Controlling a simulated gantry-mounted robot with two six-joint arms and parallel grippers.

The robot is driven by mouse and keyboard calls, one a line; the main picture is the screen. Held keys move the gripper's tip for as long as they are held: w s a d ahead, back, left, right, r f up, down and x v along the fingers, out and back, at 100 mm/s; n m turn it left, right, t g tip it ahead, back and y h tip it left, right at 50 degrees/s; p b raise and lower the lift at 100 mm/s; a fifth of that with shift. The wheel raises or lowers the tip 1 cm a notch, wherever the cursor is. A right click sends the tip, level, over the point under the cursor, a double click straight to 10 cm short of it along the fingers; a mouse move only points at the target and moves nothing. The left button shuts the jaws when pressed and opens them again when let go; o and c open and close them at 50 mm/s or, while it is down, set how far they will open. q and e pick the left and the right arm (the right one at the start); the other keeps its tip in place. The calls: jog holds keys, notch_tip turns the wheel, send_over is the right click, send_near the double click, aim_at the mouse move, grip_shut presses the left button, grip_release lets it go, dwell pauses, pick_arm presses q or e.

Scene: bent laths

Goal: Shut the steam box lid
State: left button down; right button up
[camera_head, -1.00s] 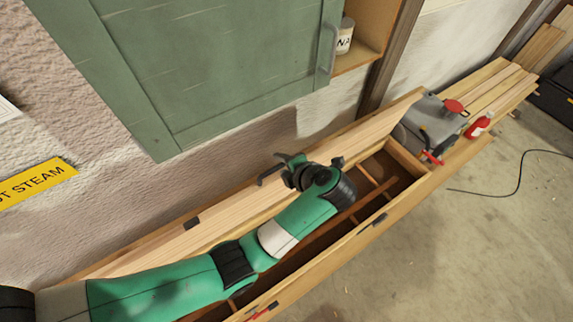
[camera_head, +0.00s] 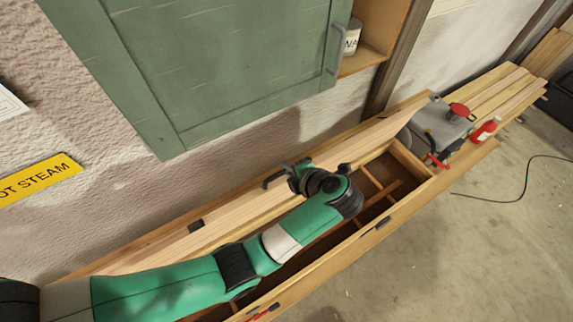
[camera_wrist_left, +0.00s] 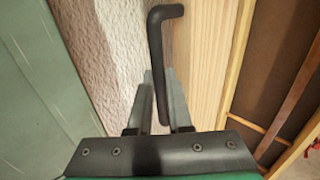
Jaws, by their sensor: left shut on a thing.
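The steam box is a long wooden trough (camera_head: 345,247) running diagonally through the head view, its dark slatted inside exposed. Its pale wooden lid (camera_head: 375,138) stands raised along the wall side; its wood also shows in the left wrist view (camera_wrist_left: 205,60). A black bent bar handle (camera_wrist_left: 157,75) is on the lid. My left gripper (camera_head: 285,174) is at the lid, shut on this handle, which runs between the two fingers in the wrist view. My left forearm lies over the box and hides part of it. My right gripper is not in view.
A green wall cabinet (camera_head: 210,60) hangs above the lid. At the box's far end stand a grey machine with a red cap (camera_head: 440,122) and a red bottle (camera_head: 487,129). Planks (camera_head: 500,95) lie beyond.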

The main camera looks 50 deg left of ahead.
pick_arm(q)
jog(key=s+d+f, duration=0.2)
jog(key=d+f, duration=0.3)
jog(key=d, duration=0.4)
jog(key=s+d+f, duration=0.1)
jog(key=d+f, duration=0.4)
jog(key=d, duration=0.5)
jog(key=d+f+b, duration=0.3)
jog(key=f+b, duration=0.7)
jog(key=b, duration=0.5)
jog(key=s+d+f+b, duration=0.1)
jog(key=d+f+b, duration=0.3)
jog(key=f+b, duration=0.6)
jog(key=b, duration=0.4)
jog(key=shift+s+d+f+b, duration=0.15)
jog(key=shift+d+b, duration=0.1)
jog(key=shift+b, duration=0.1)
jog(key=c, duration=0.6)
grip_release()
jog(key=shift+o, duration=0.2)
